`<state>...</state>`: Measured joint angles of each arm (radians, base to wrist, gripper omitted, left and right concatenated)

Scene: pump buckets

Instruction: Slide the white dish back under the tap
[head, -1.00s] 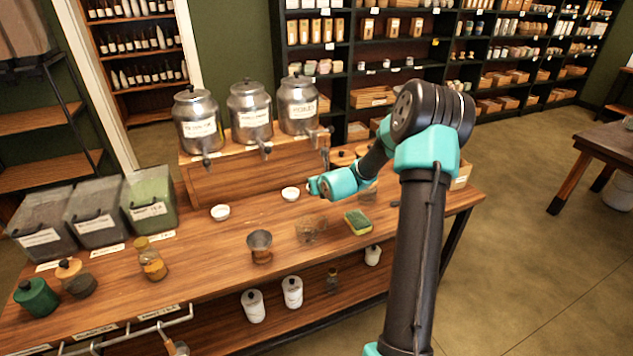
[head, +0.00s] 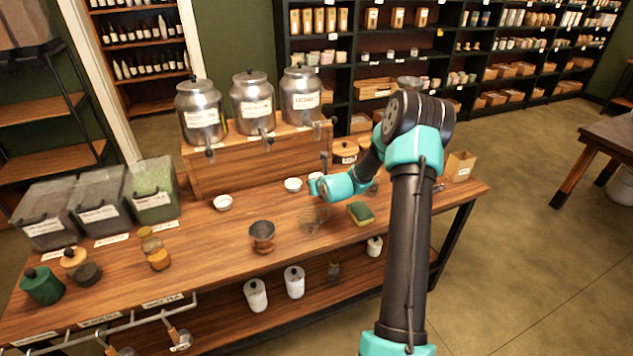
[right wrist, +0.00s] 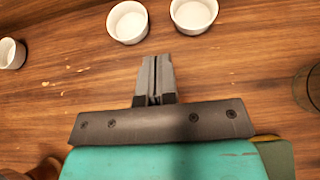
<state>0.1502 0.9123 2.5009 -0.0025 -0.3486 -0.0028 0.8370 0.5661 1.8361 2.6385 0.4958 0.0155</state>
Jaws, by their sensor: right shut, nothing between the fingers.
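Three small white dishes stand on the wooden bench before the tapped urns. The left dish (head: 222,202) is near the left tap (head: 210,153). The middle dish (head: 293,184) is right of and below the middle tap (head: 268,140) in the picture. The third, partly hidden behind my right arm, shows at its rim (head: 316,176) below the right tap (head: 317,130). In the right wrist view two dishes (right wrist: 127,22) (right wrist: 194,14) are close together beyond the fingertips; the left one (right wrist: 11,53) is farther away. My right gripper (right wrist: 156,60) is shut, empty and apart from them. My left gripper is not in view.
Three metal urns (head: 253,100) stand on a raised wooden block (head: 235,166).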

